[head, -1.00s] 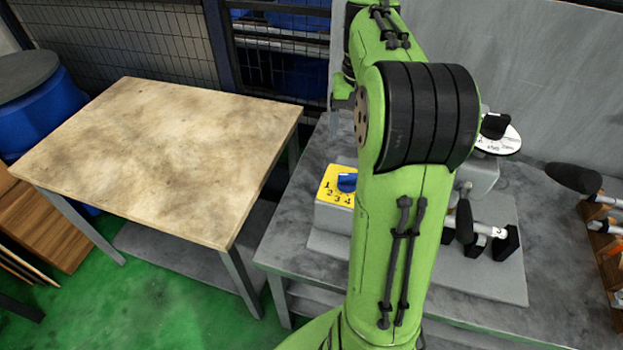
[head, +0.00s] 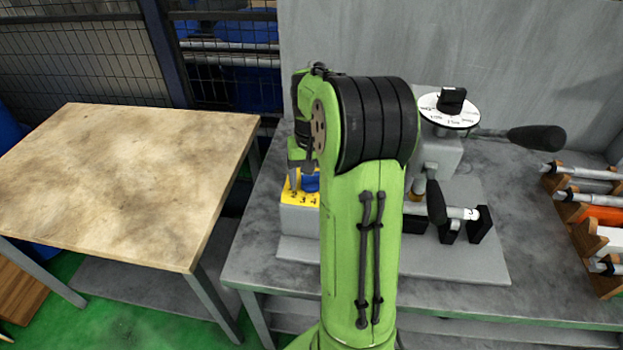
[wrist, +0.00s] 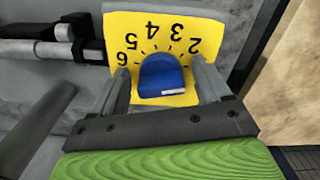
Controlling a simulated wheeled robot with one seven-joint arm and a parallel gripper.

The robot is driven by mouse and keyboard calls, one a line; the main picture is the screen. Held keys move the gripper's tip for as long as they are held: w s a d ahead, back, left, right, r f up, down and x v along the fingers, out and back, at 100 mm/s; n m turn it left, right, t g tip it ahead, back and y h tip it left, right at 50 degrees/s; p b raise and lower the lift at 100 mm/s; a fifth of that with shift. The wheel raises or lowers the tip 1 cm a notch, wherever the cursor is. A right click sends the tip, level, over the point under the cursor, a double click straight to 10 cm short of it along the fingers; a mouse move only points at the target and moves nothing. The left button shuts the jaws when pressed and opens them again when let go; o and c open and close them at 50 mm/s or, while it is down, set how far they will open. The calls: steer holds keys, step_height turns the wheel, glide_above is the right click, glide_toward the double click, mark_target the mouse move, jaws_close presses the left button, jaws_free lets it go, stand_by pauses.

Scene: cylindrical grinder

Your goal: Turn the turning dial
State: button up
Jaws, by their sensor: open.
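The blue dial knob (wrist: 162,72) stands on a yellow plate (wrist: 122,28) with black numbers; a small white mark shows on its near face. In the head view the knob (head: 311,182) is partly hidden behind my arm, and the yellow plate (head: 291,198) tops a grey box. My gripper (wrist: 161,82) is open, with one finger on each side of the knob. A gap shows between the knob and each finger. In the head view my gripper (head: 299,156) is just above the plate's left part, partly hidden by my own wrist.
A grinder part with a white marked disc (head: 433,117), black handles (head: 536,139) and a shaft stands right of my arm on the grey bench (head: 250,235). A rack of tools (head: 590,215) is at far right. An empty wooden table (head: 130,185) stands left.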

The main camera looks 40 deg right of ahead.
steer(key=shift+c, duration=0.4)
steer(key=c, duration=0.9)
steer(key=shift+r+n+p, duration=0.1)
steer(key=shift+n+p, duration=0.2)
steer(key=n+p, duration=0.2)
steer(key=n, duration=0.2)
steer(key=shift+d+n, duration=0.1)
steer(key=shift+n, duration=0.3)
steer(key=n+p, duration=0.2)
steer(key=n, duration=0.4)
steer(key=shift+d, duration=0.2)
steer(key=shift+n, duration=0.3)
steer(key=o, duration=1)
